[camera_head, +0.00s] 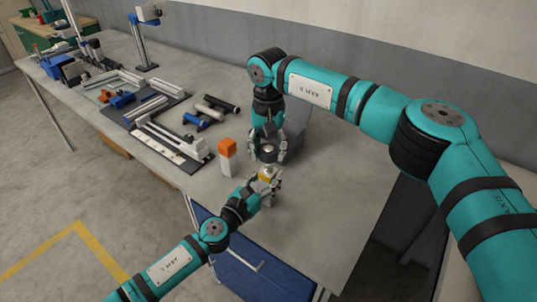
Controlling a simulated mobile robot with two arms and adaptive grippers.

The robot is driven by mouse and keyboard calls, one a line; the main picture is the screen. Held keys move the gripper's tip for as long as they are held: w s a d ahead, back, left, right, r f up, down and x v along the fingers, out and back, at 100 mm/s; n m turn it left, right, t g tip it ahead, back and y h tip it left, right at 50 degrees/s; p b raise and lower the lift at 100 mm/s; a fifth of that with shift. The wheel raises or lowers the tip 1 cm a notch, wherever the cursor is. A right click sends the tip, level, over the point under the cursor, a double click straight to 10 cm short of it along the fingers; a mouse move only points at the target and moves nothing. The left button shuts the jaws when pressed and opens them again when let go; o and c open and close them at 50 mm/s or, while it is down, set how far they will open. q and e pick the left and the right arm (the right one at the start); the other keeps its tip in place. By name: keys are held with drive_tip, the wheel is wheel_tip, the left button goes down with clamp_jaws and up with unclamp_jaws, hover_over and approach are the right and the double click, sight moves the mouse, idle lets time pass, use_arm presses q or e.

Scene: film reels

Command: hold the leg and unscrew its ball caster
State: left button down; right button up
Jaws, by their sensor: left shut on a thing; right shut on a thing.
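My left gripper (265,186) is shut on the leg, a short piece with a yellow and pale upper part (266,174), near the front of the table. The fingers hide much of the leg. My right gripper (268,155) comes down from above, just behind and above the left one. It is shut on a small shiny round piece, which looks like the ball caster (268,149). The caster appears above the leg's top; I cannot tell whether the two still touch.
A white post with an orange top (228,147) stands close left of the grippers. Black and blue cylindrical tools (205,112) and a dark tray of white bars (170,141) lie further left. The table (335,205) is clear at the right front. A blue drawer unit (235,262) is below.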

wheel_tip(320, 180, up, 2)
use_arm(q)
drive_tip(key=c, duration=0.7)
unclamp_jaws()
